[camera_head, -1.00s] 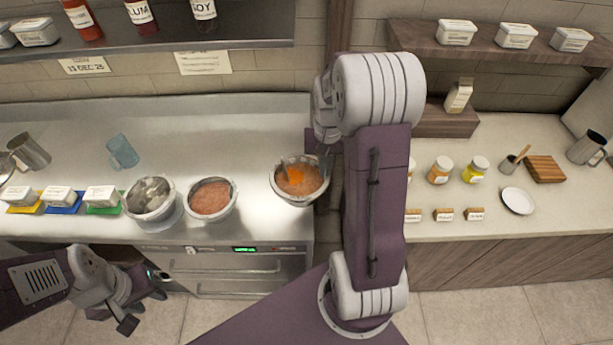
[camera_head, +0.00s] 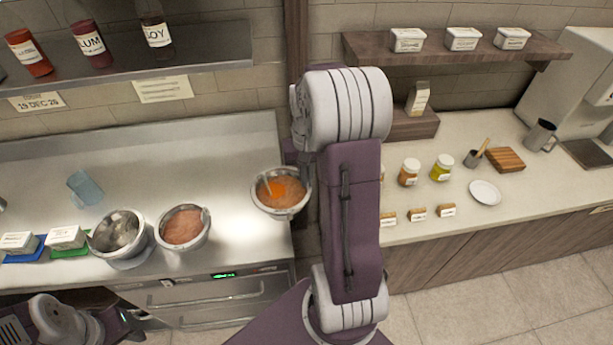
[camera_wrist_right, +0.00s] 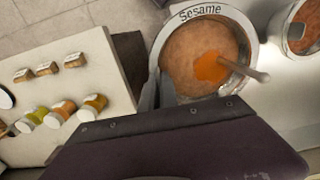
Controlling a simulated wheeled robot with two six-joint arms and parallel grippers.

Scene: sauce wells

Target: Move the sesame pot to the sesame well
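The sesame pot (camera_head: 281,192) is a round metal pot of orange-brown sauce with a bright orange ladle in it. It is at the right end of the steel counter; its height above the counter is unclear. In the right wrist view the pot (camera_wrist_right: 190,52) has "Sesame" on its rim. My right gripper (camera_wrist_right: 160,92) is shut on the pot's near side wall; in the head view its fingers (camera_head: 304,170) are partly hidden by my arm. I cannot make out a labelled sesame well. My left gripper (camera_head: 125,310) is dim at the lower left, its fingers unclear.
A metal bowl that looks empty (camera_head: 117,233) and a pot of reddish sauce (camera_head: 183,228) stand on the steel counter (camera_head: 225,150). A blue cup (camera_head: 86,188) lies behind them. The right counter (camera_head: 420,225) holds jars, a white plate (camera_head: 485,193) and a wooden board (camera_head: 505,159).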

